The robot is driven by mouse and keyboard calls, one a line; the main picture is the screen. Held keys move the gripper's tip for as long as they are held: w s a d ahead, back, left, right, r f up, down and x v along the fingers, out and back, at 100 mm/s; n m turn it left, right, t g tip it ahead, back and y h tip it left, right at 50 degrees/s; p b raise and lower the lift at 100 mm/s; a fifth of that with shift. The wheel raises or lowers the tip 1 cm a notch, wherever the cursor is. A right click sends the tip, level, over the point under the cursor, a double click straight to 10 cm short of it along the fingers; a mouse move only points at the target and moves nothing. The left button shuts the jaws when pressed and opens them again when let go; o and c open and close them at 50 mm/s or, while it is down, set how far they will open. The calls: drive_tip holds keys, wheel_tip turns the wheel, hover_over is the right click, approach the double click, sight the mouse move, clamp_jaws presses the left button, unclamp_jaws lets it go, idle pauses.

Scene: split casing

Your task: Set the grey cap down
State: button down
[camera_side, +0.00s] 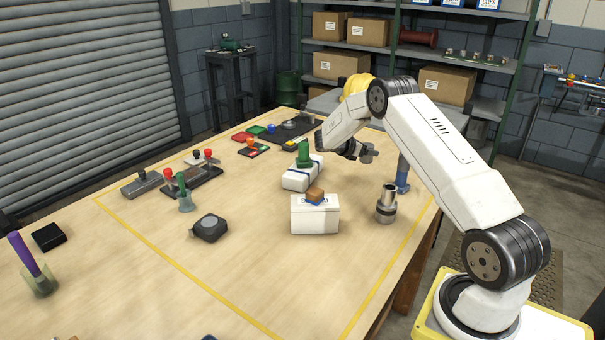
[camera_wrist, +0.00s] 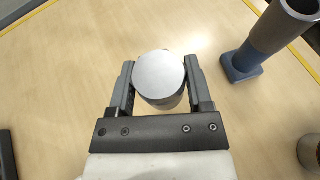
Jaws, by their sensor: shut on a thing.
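The grey cap (camera_wrist: 160,75) is a round, flat-topped metal piece between my gripper's two dark fingers in the wrist view. My gripper (camera_wrist: 160,82) is shut on it, one finger on each side. In the side view my gripper (camera_side: 362,151) is over the far right part of the bench, with the grey cap (camera_side: 369,154) at its end. The cap appears to be above the wooden top; the exact gap cannot be told.
A blue-grey upright tube (camera_wrist: 265,42) stands right of the cap; it also shows in the side view (camera_side: 402,178). A metal cylinder (camera_side: 387,205), a white box (camera_side: 315,218) and a white case (camera_side: 300,178) stand nearby. Bare wood lies under the cap.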

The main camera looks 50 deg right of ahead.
sight(363, 161)
drive_tip(key=shift+w+d+f, duration=0.25)
drive_tip(key=shift+w+f, duration=0.05)
drive_tip(key=shift+f, duration=0.15)
drive_tip(key=shift+w+d+f, duration=0.25)
drive_tip(key=shift+f, duration=0.15)
drive_tip(key=shift+f, duration=0.1)
drive_tip(key=shift+w+d+f, duration=0.1)
drive_tip(key=shift+w+f, duration=0.05)
drive_tip(key=shift+f, duration=1.5)
drive_tip(key=shift+f, duration=0.15)
unclamp_jaws()
